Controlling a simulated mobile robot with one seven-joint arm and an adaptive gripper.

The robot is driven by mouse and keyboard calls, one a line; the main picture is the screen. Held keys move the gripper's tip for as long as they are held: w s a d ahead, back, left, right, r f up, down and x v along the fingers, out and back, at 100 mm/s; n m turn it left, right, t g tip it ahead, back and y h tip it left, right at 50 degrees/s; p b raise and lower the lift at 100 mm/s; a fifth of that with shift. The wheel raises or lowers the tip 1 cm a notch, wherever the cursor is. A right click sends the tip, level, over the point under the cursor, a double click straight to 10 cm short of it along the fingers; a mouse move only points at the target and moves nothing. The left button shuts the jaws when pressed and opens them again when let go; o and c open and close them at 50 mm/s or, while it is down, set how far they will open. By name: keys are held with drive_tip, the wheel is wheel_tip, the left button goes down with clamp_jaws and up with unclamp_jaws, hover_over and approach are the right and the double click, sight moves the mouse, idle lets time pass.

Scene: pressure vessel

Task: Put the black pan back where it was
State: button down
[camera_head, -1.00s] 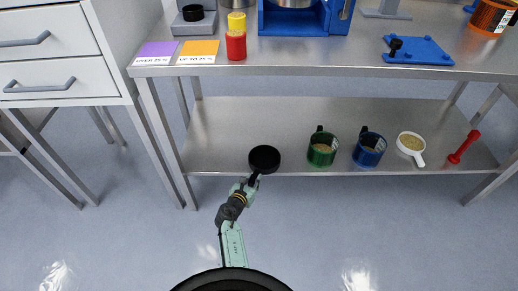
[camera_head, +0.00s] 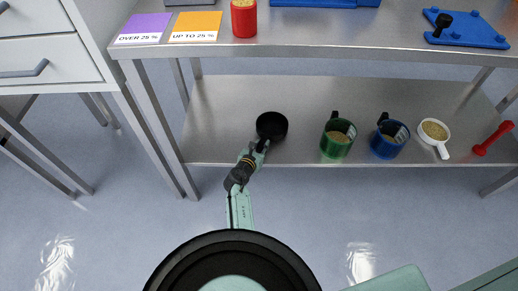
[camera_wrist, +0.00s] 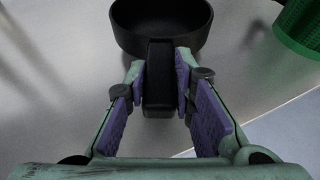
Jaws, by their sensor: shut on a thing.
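The black pan (camera_head: 272,125) is a small round pan with a short handle. In the head view it is at the lower shelf (camera_head: 225,115), left of the green mug; I cannot tell whether it touches the shelf. My gripper (camera_head: 254,155) is at the shelf's front edge, shut on the pan's handle. In the wrist view my gripper (camera_wrist: 160,85) has its purple pads on either side of the black handle, and the pan's bowl (camera_wrist: 160,28) is just beyond.
A green mug (camera_head: 337,139), a blue mug (camera_head: 389,140), a white scoop (camera_head: 434,134) and a red tool (camera_head: 493,138) are on the shelf to the right. The steel table top (camera_head: 330,45) is above. The shelf left of the pan is clear.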

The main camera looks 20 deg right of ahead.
drive_tip(key=shift+f+b, duration=0.4)
drive_tip(key=shift+f, duration=0.55)
drive_tip(key=c, duration=1.4)
unclamp_jaws()
drive_tip(key=shift+o, duration=0.2)
drive_tip(key=shift+r+p, duration=0.3)
drive_tip(key=p+v, duration=0.1)
drive_tip(key=v, duration=1.1)
